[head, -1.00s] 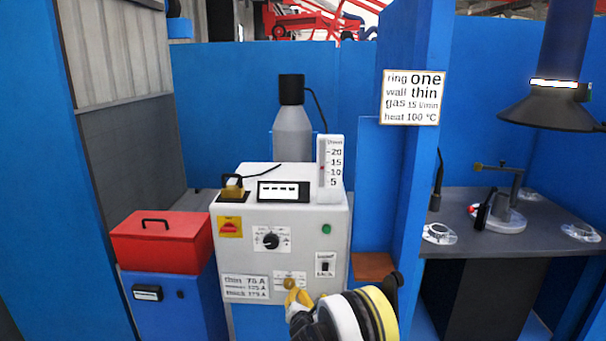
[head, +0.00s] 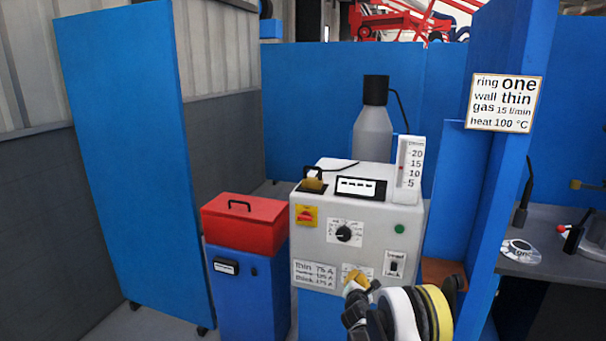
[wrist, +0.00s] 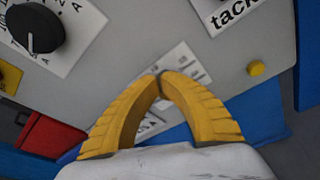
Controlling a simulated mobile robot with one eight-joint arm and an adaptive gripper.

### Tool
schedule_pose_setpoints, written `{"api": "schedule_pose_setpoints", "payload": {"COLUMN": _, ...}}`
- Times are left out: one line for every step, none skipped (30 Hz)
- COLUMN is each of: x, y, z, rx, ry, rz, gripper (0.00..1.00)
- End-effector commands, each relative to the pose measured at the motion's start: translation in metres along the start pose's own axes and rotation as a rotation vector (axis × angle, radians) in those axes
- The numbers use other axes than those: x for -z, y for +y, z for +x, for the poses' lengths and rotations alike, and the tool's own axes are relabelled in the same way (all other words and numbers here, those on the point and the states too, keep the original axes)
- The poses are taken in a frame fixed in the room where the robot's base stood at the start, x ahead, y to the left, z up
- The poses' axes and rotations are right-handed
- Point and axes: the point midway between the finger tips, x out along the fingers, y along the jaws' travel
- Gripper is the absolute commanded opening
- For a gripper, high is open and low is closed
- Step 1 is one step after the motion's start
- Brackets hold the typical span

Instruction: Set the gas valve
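The white machine (head: 375,185) stands in the middle of the head view. Its gas gauge (head: 409,170) has a 5 to 20 scale and a small red mark near mid-scale; the exact reading is too small to tell. My gripper (head: 354,274) is at a small label low on the front panel. In the wrist view my gripper's yellow fingers (wrist: 160,74) meet at the tips in front of that label (wrist: 185,62). The valve knob on the label is hidden behind the fingers. I cannot tell whether the tips touch it.
A black dial (head: 344,233) sits above the label, and a switch (head: 395,265) is to its right. A wall sign (head: 505,103) reads gas 15 l/min. A red box (head: 245,224) sits on a blue cabinet (head: 243,295) at left. A blue partition (head: 480,190) stands at right.

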Motion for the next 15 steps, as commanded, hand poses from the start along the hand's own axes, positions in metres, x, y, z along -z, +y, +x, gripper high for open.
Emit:
{"api": "schedule_pose_setpoints", "payload": {"x": -0.001, "y": 0.0, "z": 0.005, "rx": 0.0, "ry": 0.0, "rz": 0.001, "gripper": 0.0}}
{"api": "schedule_pose_setpoints", "payload": {"x": -0.002, "y": 0.0, "z": 0.008, "rx": 0.0, "ry": 0.0, "rz": 0.001, "gripper": 0.0}}
{"api": "schedule_pose_setpoints", "payload": {"x": -0.002, "y": 0.0, "z": 0.011, "rx": 0.0, "ry": 0.0, "rz": 0.0, "gripper": 0.0}}
{"api": "schedule_pose_setpoints", "payload": {"x": -0.003, "y": 0.0, "z": 0.012, "rx": -0.001, "ry": 0.0, "rz": 0.0, "gripper": 0.0}}
{"api": "schedule_pose_setpoints", "payload": {"x": -0.003, "y": 0.0, "z": 0.014, "rx": -0.001, "ry": 0.0, "rz": 0.0, "gripper": 0.0}}
{"api": "schedule_pose_setpoints", "payload": {"x": -0.004, "y": 0.001, "z": 0.015, "rx": -0.001, "ry": 0.0, "rz": -0.001, "gripper": 0.0}}
{"api": "schedule_pose_setpoints", "payload": {"x": -0.004, "y": 0.001, "z": 0.016, "rx": -0.001, "ry": 0.0, "rz": -0.001, "gripper": 0.0}}
{"api": "schedule_pose_setpoints", "payload": {"x": -0.004, "y": 0.001, "z": 0.017, "rx": -0.001, "ry": 0.0, "rz": -0.001, "gripper": 0.0}}
{"api": "schedule_pose_setpoints", "payload": {"x": -0.004, "y": 0.001, "z": 0.017, "rx": -0.001, "ry": 0.0, "rz": -0.001, "gripper": 0.0}}
{"api": "schedule_pose_setpoints", "payload": {"x": -0.004, "y": 0.001, "z": 0.017, "rx": -0.001, "ry": 0.0, "rz": -0.001, "gripper": 0.0}}
{"api": "schedule_pose_setpoints", "payload": {"x": -0.004, "y": 0.001, "z": 0.018, "rx": -0.002, "ry": 0.0, "rz": -0.001, "gripper": 0.0}}
{"api": "schedule_pose_setpoints", "payload": {"x": -0.004, "y": 0.001, "z": 0.017, "rx": -0.001, "ry": 0.0, "rz": -0.001, "gripper": 0.0}}
{"api": "schedule_pose_setpoints", "payload": {"x": -0.004, "y": 0.001, "z": 0.017, "rx": -0.001, "ry": 0.0, "rz": -0.001, "gripper": 0.0}}
{"api": "schedule_pose_setpoints", "payload": {"x": -0.004, "y": 0.001, "z": 0.017, "rx": -0.001, "ry": 0.0, "rz": -0.001, "gripper": 0.0}}
{"api": "schedule_pose_setpoints", "payload": {"x": -0.004, "y": 0.001, "z": 0.017, "rx": -0.001, "ry": 0.0, "rz": -0.001, "gripper": 0.0}}
